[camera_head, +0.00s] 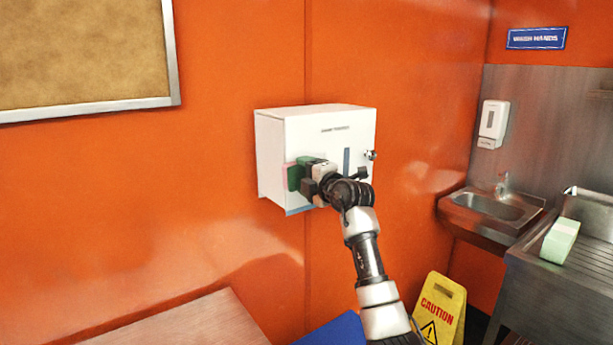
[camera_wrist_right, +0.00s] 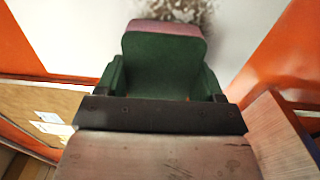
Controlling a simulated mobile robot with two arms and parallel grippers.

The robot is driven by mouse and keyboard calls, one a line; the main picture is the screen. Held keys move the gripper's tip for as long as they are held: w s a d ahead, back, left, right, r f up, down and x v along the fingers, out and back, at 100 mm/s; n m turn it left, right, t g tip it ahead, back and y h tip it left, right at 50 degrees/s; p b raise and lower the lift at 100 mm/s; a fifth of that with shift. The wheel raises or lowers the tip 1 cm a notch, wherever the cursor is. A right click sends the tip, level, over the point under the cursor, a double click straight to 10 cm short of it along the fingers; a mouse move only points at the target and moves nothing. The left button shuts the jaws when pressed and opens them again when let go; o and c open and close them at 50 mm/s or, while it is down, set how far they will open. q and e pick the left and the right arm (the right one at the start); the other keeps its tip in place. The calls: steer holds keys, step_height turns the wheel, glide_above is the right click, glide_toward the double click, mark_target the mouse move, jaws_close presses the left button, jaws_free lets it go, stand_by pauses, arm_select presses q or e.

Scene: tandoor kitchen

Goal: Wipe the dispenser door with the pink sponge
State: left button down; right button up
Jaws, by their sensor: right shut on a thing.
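The white dispenser (camera_head: 318,126) hangs on the orange wall, its door facing me. A small dark lock or knob sits at the door's right edge. My right gripper (camera_head: 309,178) is shut on the pink sponge (camera_head: 289,178), which has a green layer, at the lower left of the door. In the right wrist view, the sponge (camera_wrist_right: 165,65) shows mostly green with a pink far edge. A dark speckled smudge (camera_wrist_right: 195,12) shows on the white door just beyond it. I cannot tell whether the sponge touches the door. My left gripper is not in view.
A cork board (camera_head: 80,50) hangs at upper left. A sink (camera_head: 490,207), a soap dispenser (camera_head: 493,122) and a counter with a pale green block (camera_head: 560,240) stand at right. A yellow caution sign (camera_head: 441,305) and a wooden top (camera_head: 190,325) are below.

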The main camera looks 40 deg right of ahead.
steer(key=shift+s+d, duration=0.2)
steer(key=shift+d, duration=1.55)
steer(key=shift+d+p, duration=0.9)
steer(key=shift+d, duration=2.4)
steer(key=a+p, duration=0.6)
steer(key=p, duration=0.2)
steer(key=shift+a+r+p, duration=0.15)
steer(key=shift+p, duration=0.25)
steer(key=shift+a+p, duration=0.35)
